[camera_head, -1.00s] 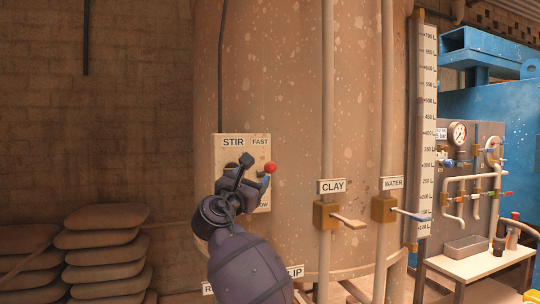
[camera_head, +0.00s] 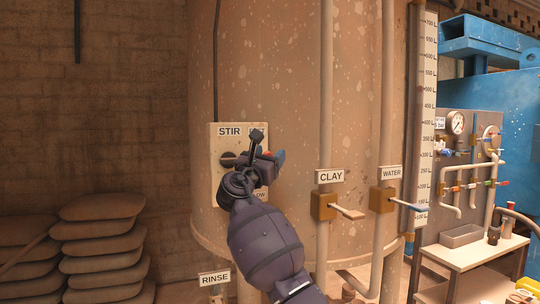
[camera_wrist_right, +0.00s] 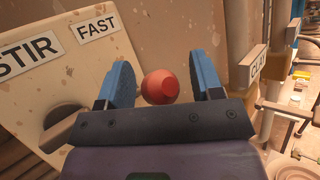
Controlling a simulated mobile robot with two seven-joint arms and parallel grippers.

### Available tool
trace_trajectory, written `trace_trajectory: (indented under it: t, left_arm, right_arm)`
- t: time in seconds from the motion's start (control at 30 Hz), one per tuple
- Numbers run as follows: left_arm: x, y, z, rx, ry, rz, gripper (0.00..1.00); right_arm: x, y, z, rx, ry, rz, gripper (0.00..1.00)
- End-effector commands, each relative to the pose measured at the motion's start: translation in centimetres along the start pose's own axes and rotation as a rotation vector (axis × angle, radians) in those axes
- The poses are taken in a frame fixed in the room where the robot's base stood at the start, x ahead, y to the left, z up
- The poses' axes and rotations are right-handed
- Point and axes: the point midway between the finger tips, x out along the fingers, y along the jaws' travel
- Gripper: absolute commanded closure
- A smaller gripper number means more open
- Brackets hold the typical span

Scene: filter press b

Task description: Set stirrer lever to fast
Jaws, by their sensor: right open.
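The STIR panel (camera_head: 222,140) is a pale plate on the big spotted tank, with a dark round pivot (camera_head: 228,159). In the right wrist view the panel (camera_wrist_right: 60,85) shows the STIR and FAST labels, and the dark pivot (camera_wrist_right: 62,117) is at lower left. The lever's red ball knob (camera_wrist_right: 160,86) sits between the two blue fingers of my right gripper (camera_wrist_right: 160,84), with gaps on both sides. In the head view my right gripper (camera_head: 268,157) is in front of the panel and hides most of the lever and the FAST label. My left gripper is not in view.
The CLAY valve (camera_head: 324,206) and WATER valve (camera_head: 383,200) stand to the right, with handles sticking out. A RINSE label (camera_head: 214,278) is below. Stacked sacks (camera_head: 100,245) lie at left. A small table (camera_head: 470,253) and blue machine (camera_head: 500,95) are at right.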

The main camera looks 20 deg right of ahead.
Motion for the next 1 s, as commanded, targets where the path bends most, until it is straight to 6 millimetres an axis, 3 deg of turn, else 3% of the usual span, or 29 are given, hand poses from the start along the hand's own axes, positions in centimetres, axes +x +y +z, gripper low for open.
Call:
trace_trajectory:
  t: [0.17,0.47,0.83,1.0]
  left_arm:
    - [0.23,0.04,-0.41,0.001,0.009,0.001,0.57]
    - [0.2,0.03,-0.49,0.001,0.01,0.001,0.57]
    - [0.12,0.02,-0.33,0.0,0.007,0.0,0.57]
    - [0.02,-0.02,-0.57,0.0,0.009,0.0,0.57]
  right_arm:
    - [1.06,-0.01,-0.02,0.001,0.0,0.0,0.4]
    - [1.19,-0.02,0.03,0.001,0.0,0.0,0.4]
    - [1.2,-0.05,0.02,0.0,0.0,-0.001,0.97]
    - [1.25,-0.08,0.25,-0.002,0.0,-0.001,1.0]
